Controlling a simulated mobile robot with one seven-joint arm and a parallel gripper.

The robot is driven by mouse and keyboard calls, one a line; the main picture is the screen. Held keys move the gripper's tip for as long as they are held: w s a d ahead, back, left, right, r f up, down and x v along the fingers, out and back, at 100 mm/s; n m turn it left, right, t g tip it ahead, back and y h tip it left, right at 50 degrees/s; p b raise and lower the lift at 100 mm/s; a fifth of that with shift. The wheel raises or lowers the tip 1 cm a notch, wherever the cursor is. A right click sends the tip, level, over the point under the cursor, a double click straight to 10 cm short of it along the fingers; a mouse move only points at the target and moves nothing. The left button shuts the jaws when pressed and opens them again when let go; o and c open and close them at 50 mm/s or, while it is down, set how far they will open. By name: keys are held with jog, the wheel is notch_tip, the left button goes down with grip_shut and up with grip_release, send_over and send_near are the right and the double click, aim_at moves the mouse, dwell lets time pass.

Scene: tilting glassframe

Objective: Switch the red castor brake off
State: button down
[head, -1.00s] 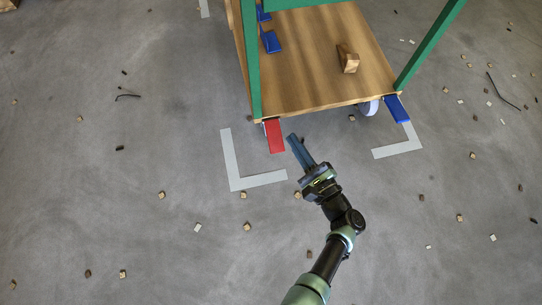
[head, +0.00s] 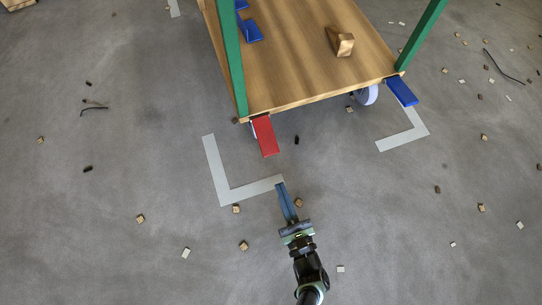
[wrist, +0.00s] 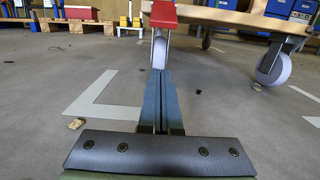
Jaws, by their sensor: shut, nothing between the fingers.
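The red castor brake pedal (head: 265,136) sticks out from the near left corner of the wooden cart deck (head: 290,70). In the wrist view the red pedal (wrist: 163,14) is at the top centre, above a grey castor wheel (wrist: 159,50). My gripper (head: 281,185) is shut and empty, low over the floor on the near side of the pedal, with a clear gap between them. In the wrist view its blue fingers (wrist: 160,75) lie together and point toward the wheel under the pedal.
A blue pedal (head: 402,92) is at the cart's near right corner, more blue ones (head: 249,29) at its left side. A wood block (head: 340,42) lies on the deck. Grey floor marks (head: 215,175) frame the corners. Small scraps litter the otherwise open floor.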

aim_at(266, 136)
jog(key=b+x, duration=0.2)
jog(key=x, duration=0.8)
jog(key=shift+w+a+f+b, duration=0.1)
jog(key=shift+w+a+b, duration=0.05)
jog(key=shift+w+b, duration=0.15)
jog(key=shift+s+d+r, duration=0.15)
jog(key=shift+s+r, duration=0.2)
jog(key=shift+r, duration=0.3)
jog(key=shift+s+d+r, duration=0.1)
jog(key=shift+s+r, duration=0.25)
jog(key=shift+r, duration=0.3)
jog(key=shift+s+d+r, duration=0.15)
jog(key=shift+s+r, duration=0.2)
jog(key=shift+r, duration=0.3)
jog(key=shift+r+p, duration=0.1)
jog(key=shift+p, duration=0.4)
